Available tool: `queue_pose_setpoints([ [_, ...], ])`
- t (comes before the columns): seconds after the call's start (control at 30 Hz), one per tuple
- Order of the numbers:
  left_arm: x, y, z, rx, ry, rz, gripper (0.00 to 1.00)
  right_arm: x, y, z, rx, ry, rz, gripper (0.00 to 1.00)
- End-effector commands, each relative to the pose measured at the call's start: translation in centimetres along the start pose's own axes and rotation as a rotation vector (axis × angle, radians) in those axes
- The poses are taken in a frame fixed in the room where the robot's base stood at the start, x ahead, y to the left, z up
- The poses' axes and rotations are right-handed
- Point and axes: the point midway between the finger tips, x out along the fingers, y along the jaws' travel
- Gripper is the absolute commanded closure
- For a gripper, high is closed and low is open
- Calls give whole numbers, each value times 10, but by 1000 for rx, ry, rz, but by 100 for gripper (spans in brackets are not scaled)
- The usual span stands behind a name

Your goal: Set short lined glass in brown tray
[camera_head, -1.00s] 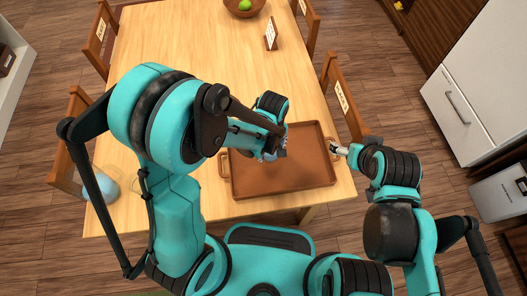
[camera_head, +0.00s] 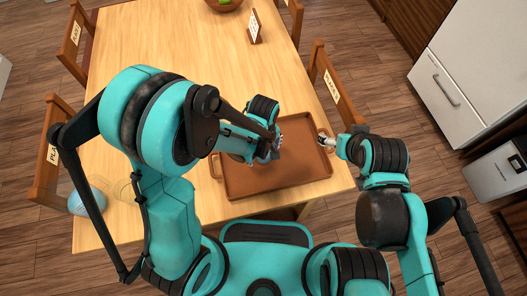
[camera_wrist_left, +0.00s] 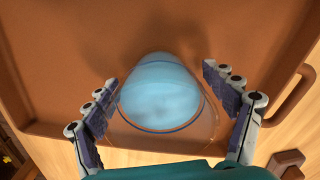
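The brown tray (camera_head: 290,178) lies on the wooden table near its front edge. A short clear glass with a light blue lower part (camera_wrist_left: 160,95) stands over the tray floor in the left wrist view, between the fingers of my left gripper (camera_wrist_left: 162,78). The fingers are spread on both sides, with a narrow gap visible at the right. In the head view my left gripper (camera_head: 268,150) is over the tray's left-middle part, and the arm mostly hides the glass. My right gripper (camera_head: 325,141) is at the tray's right handle; its fingers are too small to read.
A light blue glass vessel (camera_head: 88,200) stands at the table's left front, partly behind my left arm. A sign (camera_head: 254,28) and a bowl (camera_head: 222,4) are farther back. Chairs (camera_head: 325,82) line the table sides. The tray's front right is clear.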

Motion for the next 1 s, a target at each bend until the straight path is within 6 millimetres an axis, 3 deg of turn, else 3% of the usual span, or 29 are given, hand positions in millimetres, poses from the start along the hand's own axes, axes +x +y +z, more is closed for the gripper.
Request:
queue_pose_setpoints([
  [0.23, -8, 0, 0, 0, 0, 0, 16, -5, 0, -4, 0, 0, 0, 24],
  [0.7, -104, 0, 0, 0, 0, 0, 16, -39, 0, -28, 0, 0, 0, 24],
  [1.0, -123, 0, 0, 0, 0, 0, 16, -43, 0, -31, 0, 0, 0, 24],
])
